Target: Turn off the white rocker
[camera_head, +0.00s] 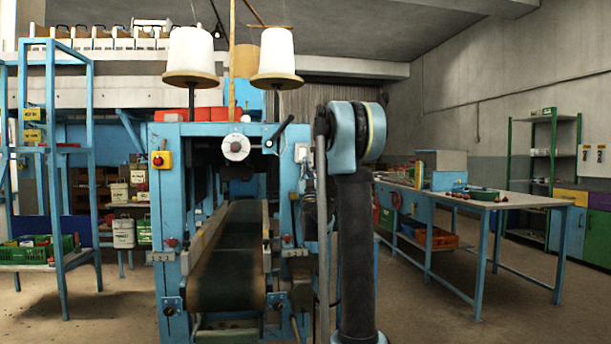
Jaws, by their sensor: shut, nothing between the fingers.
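A small white box (301,153) is on the right post of the blue sack machine (168,215), just left of my arm. I cannot make out a rocker on it. My own arm stands upright in front of the machine's right side and hides part of it. My gripper is not in view.
A long workbench (520,200) with blue legs stands at right, with tools and boxes on top. A green shelf rack (510,175) stands behind it. A blue frame (52,180) with crates is at left. Open floor shows between machine and bench.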

